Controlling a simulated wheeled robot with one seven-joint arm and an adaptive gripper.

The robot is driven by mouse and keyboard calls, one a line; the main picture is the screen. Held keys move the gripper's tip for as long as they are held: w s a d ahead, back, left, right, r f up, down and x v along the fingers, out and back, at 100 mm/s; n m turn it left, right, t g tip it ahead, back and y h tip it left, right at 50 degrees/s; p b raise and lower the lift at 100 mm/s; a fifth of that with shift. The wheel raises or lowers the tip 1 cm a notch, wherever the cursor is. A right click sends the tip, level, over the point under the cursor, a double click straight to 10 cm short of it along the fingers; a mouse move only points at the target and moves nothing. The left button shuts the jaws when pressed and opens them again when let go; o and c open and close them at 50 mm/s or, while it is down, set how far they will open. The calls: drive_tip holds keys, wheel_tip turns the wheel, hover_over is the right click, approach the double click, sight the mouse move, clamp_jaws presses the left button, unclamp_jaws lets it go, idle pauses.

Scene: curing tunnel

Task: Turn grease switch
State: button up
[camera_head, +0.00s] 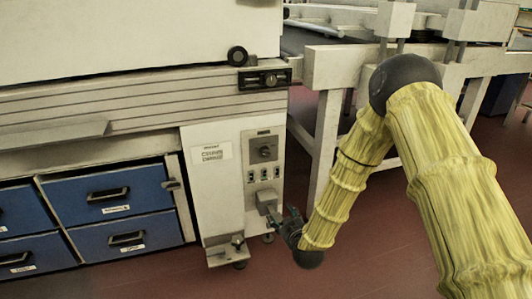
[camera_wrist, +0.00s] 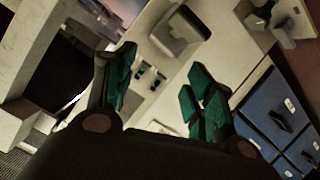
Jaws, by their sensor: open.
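The pale control panel (camera_head: 264,160) on the machine's front end carries a dark rotary knob (camera_head: 264,152) on a grey plate. A row of small switches (camera_head: 264,175) sits below it. The switches also show in the wrist view (camera_wrist: 150,76), between the fingers. I cannot tell which control is the grease switch. My gripper (camera_head: 283,214) is low at the panel's right side, beside a grey box (camera_head: 267,197) that sticks out. In the wrist view my gripper (camera_wrist: 163,84) is open, with green pads apart and nothing between them. The knob is not clear there.
Blue drawers (camera_head: 110,194) are left of the panel. A pale frame leg (camera_head: 326,145) of the conveyor stands to the right, close to my arm. The red floor in front is clear.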

sight(266, 155)
drive_tip(key=w+a+r+n+t+y, duration=0.1)
drive_tip(key=w+a+r+t, duration=0.1)
drive_tip(key=w+r, duration=0.35)
drive_tip(key=w+a+r+n+t, duration=0.1)
drive_tip(key=w+a+r+t, duration=0.15)
drive_tip(key=r, duration=0.65)
drive_tip(key=shift+g, duration=0.45)
drive_tip(key=x, duration=0.3)
drive_tip(key=b+x, duration=0.1)
drive_tip(key=x, duration=0.2)
drive_tip(key=b+x, duration=0.1)
drive_tip(key=x, duration=0.2)
drive_tip(key=shift+w+d+f, duration=0.3)
drive_tip(key=shift+f, duration=0.05)
drive_tip(key=shift+w+a+r+b, duration=0.15)
drive_tip(key=shift+w+b, duration=0.2)
drive_tip(key=shift+w, duration=0.3)
drive_tip(key=c, duration=1)
drive_tip(key=shift+c, duration=0.2)
